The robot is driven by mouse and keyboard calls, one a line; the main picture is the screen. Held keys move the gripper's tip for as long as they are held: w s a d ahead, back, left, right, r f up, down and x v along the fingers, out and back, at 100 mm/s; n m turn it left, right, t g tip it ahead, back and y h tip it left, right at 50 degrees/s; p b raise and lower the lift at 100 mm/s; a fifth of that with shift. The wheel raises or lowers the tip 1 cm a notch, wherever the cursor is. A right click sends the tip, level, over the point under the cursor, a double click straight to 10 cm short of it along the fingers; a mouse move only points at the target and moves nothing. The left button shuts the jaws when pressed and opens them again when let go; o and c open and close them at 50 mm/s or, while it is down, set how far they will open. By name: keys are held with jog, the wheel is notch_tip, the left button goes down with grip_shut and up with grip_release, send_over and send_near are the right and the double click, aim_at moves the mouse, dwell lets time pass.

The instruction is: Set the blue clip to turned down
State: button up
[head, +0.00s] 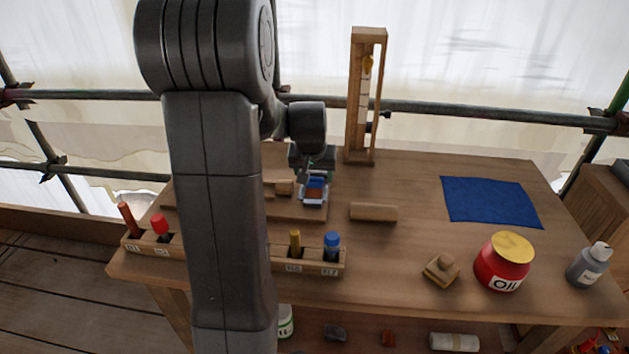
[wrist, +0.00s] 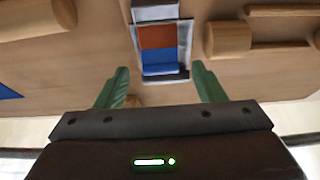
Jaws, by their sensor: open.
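The blue clip (head: 315,182) sits in a pale metal frame on a wooden board at the table's left part. In the wrist view the clip (wrist: 159,61) shows as a blue band beside an orange-brown patch, inside the same frame. I cannot tell for certain whether it is turned up or down. My gripper (wrist: 161,84) is open, with one green finger to each side of the clip's near end and gaps between. In the head view my gripper (head: 312,163) is just behind and above the clip, partly hidden by my arm.
A tall wooden frame (head: 353,100) stands behind. A wooden cylinder (head: 373,212) lies right of the clip. A holder (head: 309,262) with colored handles runs along the front. A blue cloth (head: 490,201), red oil pot (head: 500,265) and grey bottle (head: 587,266) are right.

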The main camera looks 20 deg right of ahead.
aim_at(315, 179)
jog(key=shift+x, duration=1.7)
jog(key=c, duration=1)
jog(key=shift+w+r+g+p, duration=0.1)
jog(key=shift+g+p, duration=0.2)
jog(key=shift+p, duration=0.65)
jog(key=shift+w+d+g+y+p, duration=0.1)
jog(key=shift+g+y+p, duration=0.25)
jog(key=shift+p, duration=0.3)
jog(key=shift+w+d+f+g+y+p, duration=0.2)
jog(key=shift+f+g+y+p, duration=0.45)
jog(key=shift+p, duration=0.6)
jog(key=shift+f+g, duration=0.1)
jog(key=shift+g, duration=0.2)
